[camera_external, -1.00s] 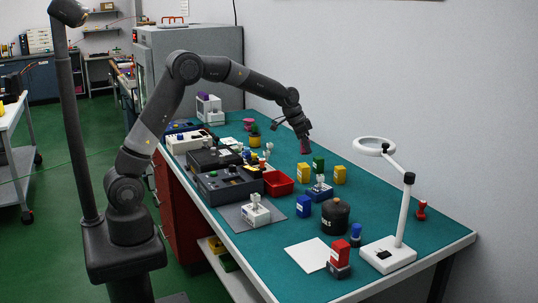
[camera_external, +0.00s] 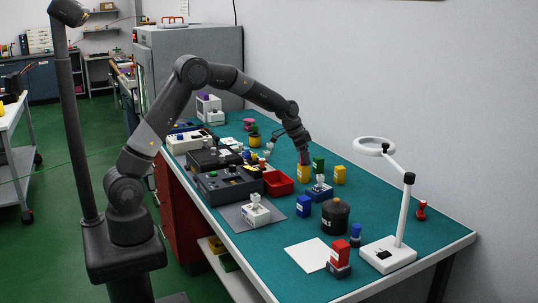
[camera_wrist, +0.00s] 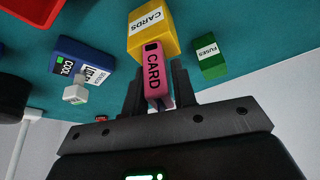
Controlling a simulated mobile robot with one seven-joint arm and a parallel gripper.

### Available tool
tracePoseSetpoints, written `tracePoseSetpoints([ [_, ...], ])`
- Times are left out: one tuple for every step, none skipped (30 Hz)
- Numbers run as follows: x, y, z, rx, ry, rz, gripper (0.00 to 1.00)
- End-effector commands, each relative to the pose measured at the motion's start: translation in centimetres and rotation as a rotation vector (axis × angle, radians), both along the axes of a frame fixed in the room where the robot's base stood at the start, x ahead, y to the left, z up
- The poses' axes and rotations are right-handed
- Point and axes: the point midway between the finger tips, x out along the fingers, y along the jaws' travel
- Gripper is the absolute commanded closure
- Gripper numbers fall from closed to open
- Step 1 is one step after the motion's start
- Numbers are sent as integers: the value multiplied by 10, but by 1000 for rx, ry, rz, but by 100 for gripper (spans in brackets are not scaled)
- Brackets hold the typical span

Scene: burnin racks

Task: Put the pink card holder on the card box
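The pink card holder (camera_wrist: 153,70), lettered CARD, is between the two fingers of my gripper (camera_wrist: 158,88) in the wrist view. The fingers are closed in on its sides. The yellow card box (camera_wrist: 152,28), lettered CARDS, is right at the far end of the holder. In the external view my gripper (camera_external: 304,148) points down over the yellow card box (camera_external: 303,174), and a little of the pink holder (camera_external: 304,158) shows just above the box top. I cannot tell whether the holder touches the box.
A green fuses box (camera_wrist: 208,58) is close to the right in the wrist view. A blue box with labels (camera_wrist: 82,62) is to the left. A red bin (camera_external: 278,183), another yellow box (camera_external: 340,174) and a black pot (camera_external: 335,216) stand nearby. A white lamp (camera_external: 402,220) is farther right.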

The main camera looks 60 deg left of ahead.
Motion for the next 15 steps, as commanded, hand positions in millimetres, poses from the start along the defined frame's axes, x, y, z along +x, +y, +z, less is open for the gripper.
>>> tracePoseSetpoints([
  [0,0,0,0,0,0,71],
  [0,0,0,0,0,0,68],
  [0,0,0,0,0,0,65],
  [0,0,0,0,0,0,63],
  [0,0,0,0,0,0,61],
  [0,0,0,0,0,0,61],
  [0,0,0,0,0,0,61],
  [0,0,0,0,0,0,61],
  [0,0,0,0,0,0,61],
  [0,0,0,0,0,0,61],
  [0,0,1,0,-1,0,61],
  [0,0,1,0,-1,0,61],
  [0,0,3,0,-1,0,61],
  [0,0,4,0,-2,0,61],
  [-1,1,8,0,-3,0,61],
])
